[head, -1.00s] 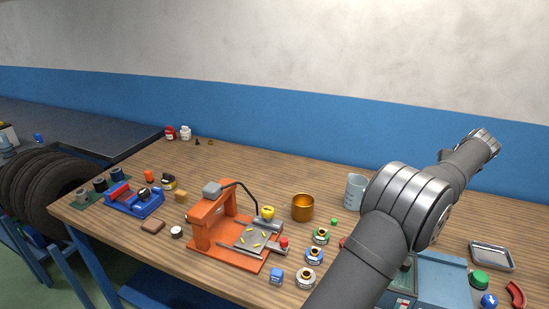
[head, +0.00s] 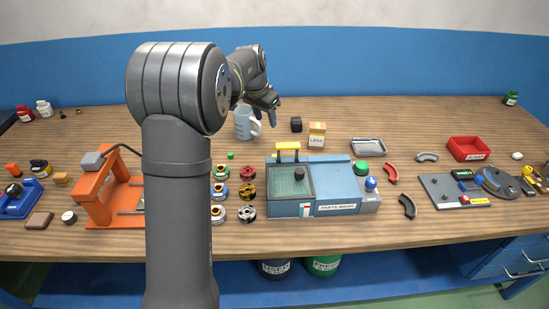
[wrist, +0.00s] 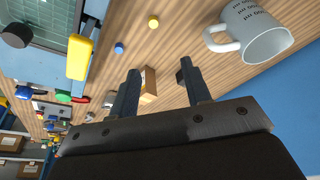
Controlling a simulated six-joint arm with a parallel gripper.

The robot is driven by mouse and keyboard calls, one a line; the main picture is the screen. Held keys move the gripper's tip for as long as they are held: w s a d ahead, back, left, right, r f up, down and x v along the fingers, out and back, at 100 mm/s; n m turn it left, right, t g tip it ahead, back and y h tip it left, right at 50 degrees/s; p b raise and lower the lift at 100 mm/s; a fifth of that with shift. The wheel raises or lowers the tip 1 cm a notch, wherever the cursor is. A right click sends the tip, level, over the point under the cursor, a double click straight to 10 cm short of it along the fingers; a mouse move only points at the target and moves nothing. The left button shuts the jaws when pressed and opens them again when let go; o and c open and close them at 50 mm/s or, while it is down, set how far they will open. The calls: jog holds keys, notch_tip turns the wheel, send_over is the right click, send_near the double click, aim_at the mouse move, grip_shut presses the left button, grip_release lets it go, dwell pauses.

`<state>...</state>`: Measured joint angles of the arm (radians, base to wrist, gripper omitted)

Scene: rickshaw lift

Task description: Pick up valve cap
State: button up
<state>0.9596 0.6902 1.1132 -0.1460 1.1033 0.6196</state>
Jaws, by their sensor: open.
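I cannot tell for sure which thing is the valve cap. Candidates are a small green piece (head: 230,155) left of the parts washer, and a tiny dark piece (head: 63,115) and a tiny brass-coloured piece (head: 79,111) at the back left. The wrist view shows a small blue round piece (wrist: 119,48) and a small yellow one (wrist: 153,22), also unidentified. My gripper (head: 267,106) is above the back of the table, near the mug. In the wrist view my gripper (wrist: 159,72) has its two fingers apart, with nothing held between them.
A grey measuring mug (head: 245,123) stands close to my gripper. A black cube (head: 296,124) and a small lens box (head: 317,134) are to its right. The blue parts washer (head: 340,185) stands in front. An orange press (head: 95,195) is left. The back right is mostly clear.

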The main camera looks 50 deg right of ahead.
jog(key=x, duration=0.8)
jog(key=a+x, duration=0.1)
jog(key=x, duration=0.3)
jog(key=shift+s+f, duration=0.25)
jog(key=shift+s, duration=0.05)
jog(key=x, duration=0.5)
jog(key=shift+s+a+f, duration=0.1)
jog(key=shift+s+a, duration=0.1)
jog(key=shift+s, duration=0.05)
jog(key=shift+c, duration=0.4)
jog(key=c, duration=0.8)
